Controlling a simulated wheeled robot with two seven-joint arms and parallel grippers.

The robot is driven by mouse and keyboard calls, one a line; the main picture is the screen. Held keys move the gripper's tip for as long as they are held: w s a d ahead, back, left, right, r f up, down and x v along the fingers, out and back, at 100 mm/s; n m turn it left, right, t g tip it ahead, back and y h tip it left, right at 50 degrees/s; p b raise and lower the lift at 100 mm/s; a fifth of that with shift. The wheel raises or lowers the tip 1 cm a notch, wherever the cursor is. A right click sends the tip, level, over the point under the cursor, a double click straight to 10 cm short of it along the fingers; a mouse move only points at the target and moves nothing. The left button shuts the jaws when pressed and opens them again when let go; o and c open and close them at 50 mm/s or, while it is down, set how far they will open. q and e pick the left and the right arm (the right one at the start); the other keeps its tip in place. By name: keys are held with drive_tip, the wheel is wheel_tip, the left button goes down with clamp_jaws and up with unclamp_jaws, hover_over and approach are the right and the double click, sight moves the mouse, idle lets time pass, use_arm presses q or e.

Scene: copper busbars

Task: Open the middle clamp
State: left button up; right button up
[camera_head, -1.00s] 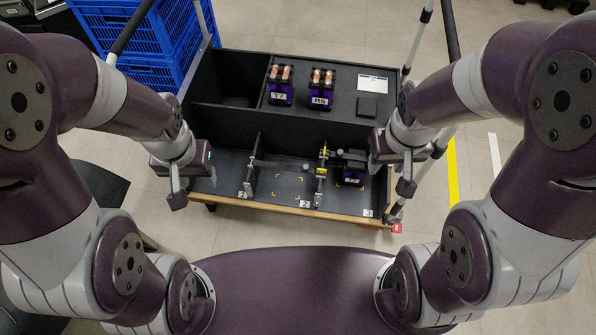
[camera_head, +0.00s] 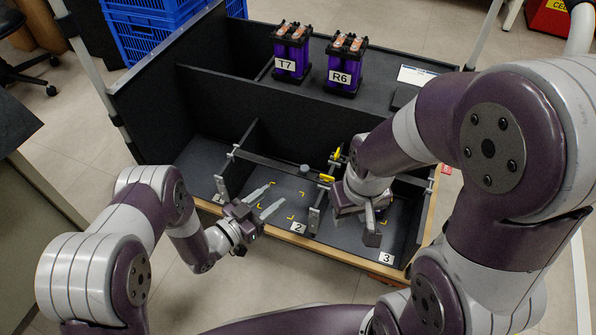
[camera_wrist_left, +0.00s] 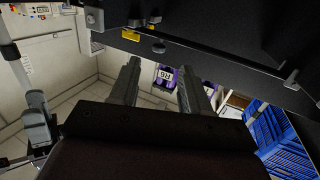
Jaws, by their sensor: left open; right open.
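The middle clamp is a grey bar (camera_head: 277,160) with a round knob (camera_head: 305,169), spanning the bay marked 2. Yellow latch pieces (camera_head: 326,178) sit at its right end, by the divider between bays 2 and 3. I cannot tell the latch state. My left gripper (camera_head: 277,195) is open and empty over bay 2, in front of the bar, with no visible contact. Its two fingers (camera_wrist_left: 160,84) also show in the left wrist view, with yellow pieces (camera_wrist_left: 130,35) beyond. My right gripper (camera_head: 366,222) is open over bay 3, partly hiding that bay; its fingers are only partly visible.
Purple units T7 (camera_head: 290,52) and R6 (camera_head: 344,65) stand upright on the rear shelf. Black dividers (camera_head: 314,190) separate the front bays. Bay 2's floor (camera_head: 290,205) has yellow corner marks and looks empty. Blue crates (camera_head: 135,32) stand behind left.

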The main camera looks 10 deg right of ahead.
sight(301, 172)
use_arm(q)
drive_tip(key=b+x, duration=0.2)
drive_tip(key=x, duration=0.2)
drive_tip(key=r+b+x, duration=0.1)
drive_tip(key=b+x, duration=0.1)
drive_tip(key=x, duration=0.2)
drive_tip(key=b+x, duration=0.2)
drive_tip(key=x, duration=0.2)
drive_tip(key=shift+w+r, duration=0.1)
drive_tip(key=shift+r, duration=0.1)
drive_tip(key=shift+w+d+r, duration=0.1)
drive_tip(key=shift+d, duration=0.1)
drive_tip(key=shift+c, duration=0.3)
drive_tip(key=shift+r, duration=0.1)
clamp_jaws()
